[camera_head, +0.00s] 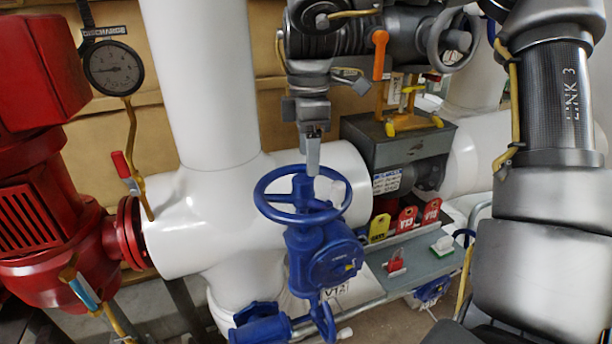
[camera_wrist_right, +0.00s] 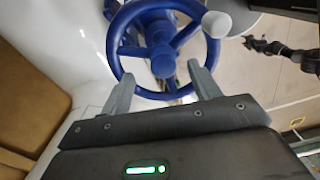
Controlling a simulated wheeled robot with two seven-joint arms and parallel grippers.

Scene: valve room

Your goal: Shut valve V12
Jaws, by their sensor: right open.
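Valve V12 is a blue valve body (camera_head: 322,262) with a V12 label (camera_head: 336,291) below it. Its blue spoked handwheel (camera_head: 268,207) faces up in the head view. In the right wrist view the handwheel (camera_wrist_right: 117,62) fills the upper middle, with its hub between my fingers. My right gripper (camera_head: 312,165) points down at the wheel from above, near its hub. In the right wrist view the gripper (camera_wrist_right: 160,72) is open, its two grey fingers spread and overlapping the near rim. I cannot tell whether they touch it. My left gripper is not in view.
A thick white pipe (camera_head: 203,80) stands behind the valve. A red pump (camera_head: 35,215) and a pressure gauge (camera_head: 113,68) are at left. A grey shelf (camera_head: 425,262) at right carries red and yellow tags (camera_head: 405,218).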

